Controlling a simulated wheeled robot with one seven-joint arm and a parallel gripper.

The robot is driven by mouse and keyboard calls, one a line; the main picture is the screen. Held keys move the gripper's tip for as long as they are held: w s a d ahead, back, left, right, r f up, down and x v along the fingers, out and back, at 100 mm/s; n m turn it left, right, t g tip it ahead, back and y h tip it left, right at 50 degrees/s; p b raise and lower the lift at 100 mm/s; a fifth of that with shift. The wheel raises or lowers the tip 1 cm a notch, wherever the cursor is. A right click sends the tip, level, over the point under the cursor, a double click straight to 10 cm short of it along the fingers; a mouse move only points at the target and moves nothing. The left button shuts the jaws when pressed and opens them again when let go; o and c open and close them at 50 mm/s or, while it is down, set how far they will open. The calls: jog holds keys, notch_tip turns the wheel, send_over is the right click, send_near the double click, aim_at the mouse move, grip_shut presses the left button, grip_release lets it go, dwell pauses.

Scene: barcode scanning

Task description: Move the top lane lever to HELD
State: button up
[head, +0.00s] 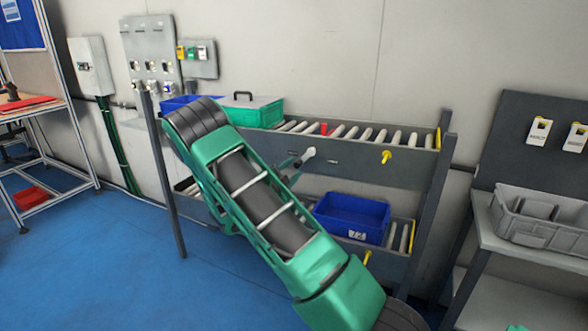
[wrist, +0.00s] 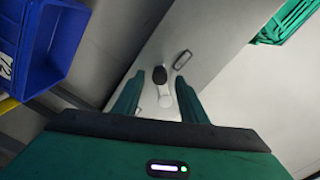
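The top lane's front rail (head: 345,163) carries a lever (head: 306,155) with a pale handle, just right of my arm in the head view. In the wrist view the lever (wrist: 166,97) has a pale body and a dark round knob, and a small oblong slot or plate (wrist: 183,59) sits beside it on the rail. My gripper (wrist: 160,86) is open, with its two green fingers on either side of the lever. I cannot tell whether they touch it. In the head view my arm hides most of the gripper. No HELD marking is readable.
A green crate (head: 258,113) stands on the top lane; a red piece (head: 324,129) is beside the rollers. A blue bin (head: 352,216) sits on the lower lane. Yellow fittings (head: 386,157) stick out at the right. A grey tray (head: 540,216) is on the right bench.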

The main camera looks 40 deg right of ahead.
jog(key=v, duration=0.6)
jog(key=shift+a, duration=0.35)
jog(key=shift+s, duration=0.1)
jog(key=s+d+r+n+g+y, duration=0.15)
jog(key=s+g+y, duration=0.25)
jog(key=s, duration=0.7)
jog(key=s+d+n+g+y, duration=0.2)
jog(key=s+g+y, duration=0.15)
jog(key=s, duration=0.65)
jog(key=s+a+r+n+y, duration=0.2)
jog(key=s+a+n+y, duration=0.2)
jog(key=s+a+n, duration=0.3)
jog(key=s+a+r+n+y, duration=0.2)
jog(key=s+a+n+y, duration=0.3)
jog(key=s+a+n, duration=0.3)
jog(key=s+a, duration=0.3)
jog(key=s, duration=0.2)
jog(key=shift+s, duration=0.2)
